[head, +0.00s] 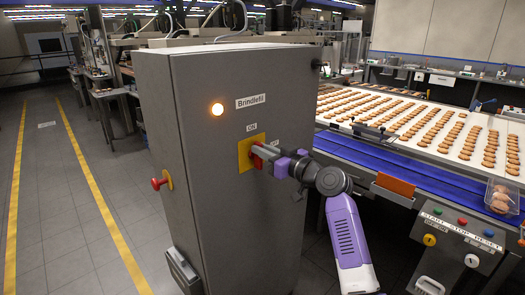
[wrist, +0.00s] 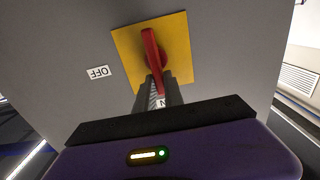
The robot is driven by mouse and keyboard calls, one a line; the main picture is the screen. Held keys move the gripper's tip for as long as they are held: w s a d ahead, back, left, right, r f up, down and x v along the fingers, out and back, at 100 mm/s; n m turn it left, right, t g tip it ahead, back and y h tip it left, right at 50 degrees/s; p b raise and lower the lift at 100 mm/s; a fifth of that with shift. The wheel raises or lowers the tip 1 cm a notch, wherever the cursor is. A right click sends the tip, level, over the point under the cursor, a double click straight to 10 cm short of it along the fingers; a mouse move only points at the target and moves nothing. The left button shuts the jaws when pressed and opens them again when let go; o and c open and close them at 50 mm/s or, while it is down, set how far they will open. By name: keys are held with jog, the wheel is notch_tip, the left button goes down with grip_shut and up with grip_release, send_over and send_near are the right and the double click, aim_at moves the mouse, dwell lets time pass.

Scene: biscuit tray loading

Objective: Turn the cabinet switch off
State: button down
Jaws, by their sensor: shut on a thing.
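The grey cabinet (head: 215,190) stands in the middle of the head view, with a lit warm lamp (head: 217,109) and a name label. Its switch is a red handle (wrist: 152,50) on a square yellow plate (head: 243,156). The OFF label (head: 251,127) is above the plate in the head view; it also shows in the wrist view (wrist: 100,72). The ON label (wrist: 161,102) is partly hidden by the fingers. The handle points toward ON. My gripper (head: 270,155) is shut on the handle, its fingers (wrist: 158,88) reaching in from the ON side.
A red knob (head: 160,183) sticks out of the cabinet's left side. A conveyor (head: 400,115) with rows of biscuits runs behind my arm at right. A button panel (head: 460,238) stands at lower right. The floor left of the cabinet, with yellow lines (head: 100,200), is clear.

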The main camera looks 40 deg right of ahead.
jog(key=shift+d+m, duration=0.1)
jog(key=shift+m, duration=0.3)
jog(key=shift+d+f+m+p, duration=0.45)
jog(key=shift+m+p, duration=0.2)
jog(key=shift+m, duration=2.2)
jog(key=shift+d+f+m+p, duration=0.45)
jog(key=shift+m+p, duration=0.2)
jog(key=shift+m, duration=2.25)
jog(key=shift+d+f+m+p, duration=0.45)
jog(key=shift+m+p, duration=0.2)
jog(key=shift+m, duration=2.2)
jog(key=shift+f, duration=0.1)
jog(key=c, duration=1.4)
grip_release()
jog(key=shift+c, duration=0.2)
